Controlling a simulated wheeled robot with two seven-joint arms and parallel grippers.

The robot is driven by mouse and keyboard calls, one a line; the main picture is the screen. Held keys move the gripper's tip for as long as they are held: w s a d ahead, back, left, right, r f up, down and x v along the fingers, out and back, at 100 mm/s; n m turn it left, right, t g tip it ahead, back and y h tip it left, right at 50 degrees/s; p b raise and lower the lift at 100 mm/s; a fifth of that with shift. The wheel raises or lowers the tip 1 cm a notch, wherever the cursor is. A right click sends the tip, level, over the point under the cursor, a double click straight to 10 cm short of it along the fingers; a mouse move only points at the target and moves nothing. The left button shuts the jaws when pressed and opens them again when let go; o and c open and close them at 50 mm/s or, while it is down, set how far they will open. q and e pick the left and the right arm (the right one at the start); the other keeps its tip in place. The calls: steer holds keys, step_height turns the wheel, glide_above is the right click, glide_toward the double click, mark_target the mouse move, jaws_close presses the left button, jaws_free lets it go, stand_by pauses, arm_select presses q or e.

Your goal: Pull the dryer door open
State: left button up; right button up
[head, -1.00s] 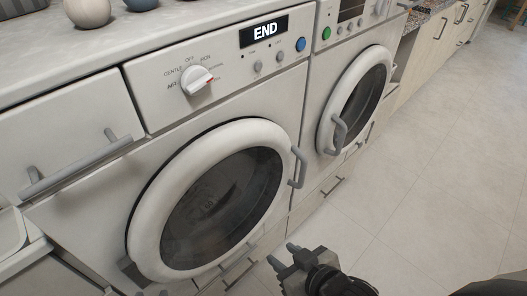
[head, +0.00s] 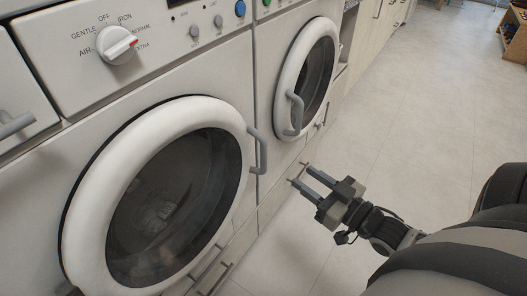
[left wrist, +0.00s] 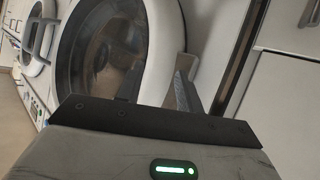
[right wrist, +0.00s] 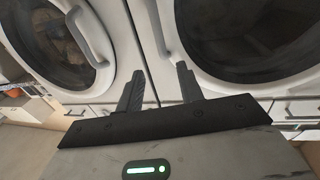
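The dryer (head: 95,110) is the near machine with the dial, on the left in the head view. Its round white-rimmed door (head: 85,205) looks shut, with laundry dimly visible behind the glass. A grey bar handle (head: 262,150) sits on the door's right side. My right gripper (head: 298,174) is open and empty, to the right of this handle and apart from it. The right wrist view shows its spread fingers (right wrist: 158,90) with two door handles beyond them. My left gripper (left wrist: 155,86) is outside the head view. In the left wrist view its fingers look apart before a round door.
A second machine (head: 282,75) with a round door and its own grey handle (head: 293,115) stands right of the dryer. Drawers (head: 215,275) run below the machines. The floor (head: 400,110) to the right is clear. A wooden shelf (head: 515,35) stands far right.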

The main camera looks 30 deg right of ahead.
mark_target(266, 152)
steer(key=w+a, duration=0.1)
steer(key=w, duration=0.3)
steer(key=w+a+b, duration=0.1)
steer(key=w, duration=0.4)
steer(key=w+a, duration=0.1)
steer(key=w, duration=0.4)
steer(key=shift+w, duration=0.1)
jaws_close()
